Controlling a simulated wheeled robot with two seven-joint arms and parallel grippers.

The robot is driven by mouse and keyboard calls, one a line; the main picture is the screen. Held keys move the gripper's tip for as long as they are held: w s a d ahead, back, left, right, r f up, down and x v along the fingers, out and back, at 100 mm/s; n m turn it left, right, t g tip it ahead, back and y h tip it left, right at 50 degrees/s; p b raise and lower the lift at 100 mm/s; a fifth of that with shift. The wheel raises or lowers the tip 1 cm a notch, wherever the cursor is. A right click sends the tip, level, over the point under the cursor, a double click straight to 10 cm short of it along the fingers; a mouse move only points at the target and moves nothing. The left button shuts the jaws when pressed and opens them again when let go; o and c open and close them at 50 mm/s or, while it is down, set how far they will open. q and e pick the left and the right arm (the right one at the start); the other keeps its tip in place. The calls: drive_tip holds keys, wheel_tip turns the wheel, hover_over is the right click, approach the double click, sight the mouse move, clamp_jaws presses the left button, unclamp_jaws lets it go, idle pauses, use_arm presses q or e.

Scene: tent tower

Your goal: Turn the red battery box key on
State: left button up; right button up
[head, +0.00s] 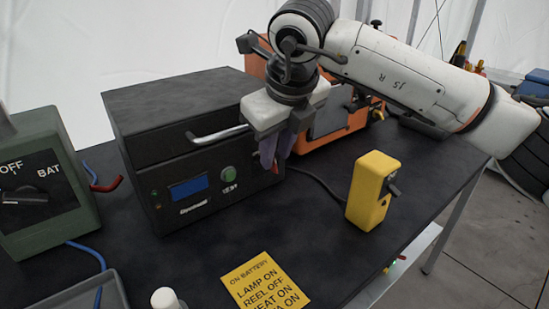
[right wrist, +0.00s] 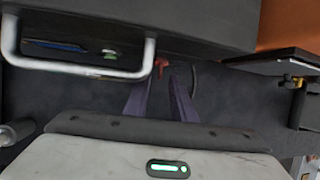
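A small red key (right wrist: 160,65) shows in the right wrist view, low on the front of the black box (right wrist: 200,22). In the head view this black box (head: 180,110) has a blue display, a green button and a metal handle; a bit of red shows at its right front, mostly hidden by my fingers. My right gripper (head: 275,158) reaches down in front of that corner. In the right wrist view its two purple fingers (right wrist: 162,82) are apart, with the key just beyond and between the tips. Contact cannot be told. My left gripper is not in view.
A green box (head: 45,180) with an OFF/BAT dial stands at left. A yellow box with a lever (head: 372,192) stands at right, and an orange unit (head: 330,135) behind. A yellow card (head: 265,285) and a grey tray (head: 75,298) are in front.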

drive_tip(key=shift+x, duration=1.3)
clamp_jaws()
